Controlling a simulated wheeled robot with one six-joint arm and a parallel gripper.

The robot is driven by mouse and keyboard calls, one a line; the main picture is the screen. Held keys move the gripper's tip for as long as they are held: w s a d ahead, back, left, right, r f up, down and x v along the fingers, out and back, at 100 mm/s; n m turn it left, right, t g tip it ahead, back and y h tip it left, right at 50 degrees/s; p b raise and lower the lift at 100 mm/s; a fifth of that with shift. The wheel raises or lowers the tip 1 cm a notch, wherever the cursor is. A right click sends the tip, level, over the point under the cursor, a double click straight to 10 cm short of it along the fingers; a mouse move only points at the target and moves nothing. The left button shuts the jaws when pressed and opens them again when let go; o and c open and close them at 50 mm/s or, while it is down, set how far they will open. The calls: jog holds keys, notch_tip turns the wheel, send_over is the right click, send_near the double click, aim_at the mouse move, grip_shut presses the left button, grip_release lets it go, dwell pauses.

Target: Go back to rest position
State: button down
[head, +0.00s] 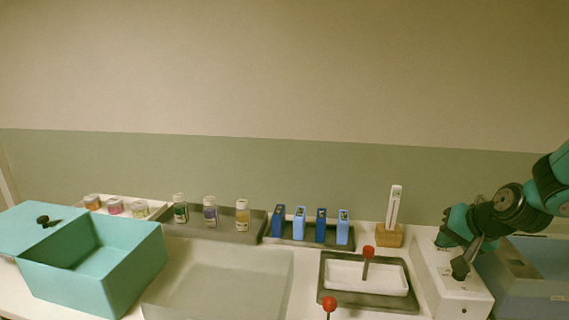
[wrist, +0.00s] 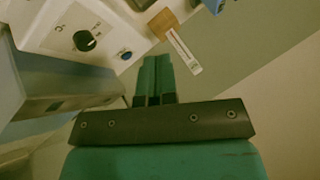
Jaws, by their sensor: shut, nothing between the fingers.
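My gripper (wrist: 155,62) shows in the wrist view with its two teal fingers together and nothing between them. In the head view my gripper (head: 443,240) hangs at the right, above the back of a white device (head: 459,303). The device's black knob (wrist: 85,40) and blue button (wrist: 126,56) lie to the left of the fingers in the wrist view. Part of the gripper is hard to make out against my arm in the head view.
A wooden block (head: 390,237) with a white upright stick (head: 394,206) stands left of my gripper. A blue-grey box (head: 540,285) is at the right. Bottles, blue packets, a tray with a red-knobbed tool (head: 368,252) and a teal box (head: 70,284) stand further left. The air above is clear.

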jog(key=s+a+r+n+g+y, duration=0.25)
jog(key=s+a+n, duration=0.2)
jog(key=a, duration=0.45)
jog(key=s+a+r+n+g+y, duration=0.1)
jog(key=s+a+r+n, duration=0.25)
jog(key=s+a, duration=0.4)
jog(key=s+a+r+n+g, duration=0.1)
jog(key=s+a+n+g, duration=0.1)
jog(key=s, duration=0.5)
jog(key=s+a+r+n+g, duration=0.2)
jog(key=s+a+n, duration=0.1)
jog(key=s+a, duration=0.2)
jog(key=shift+s+a+r+n+h, duration=0.35)
jog(key=shift+s+n+h, duration=0.1)
jog(key=shift+s, duration=0.65)
jog(key=shift+a, duration=0.1)
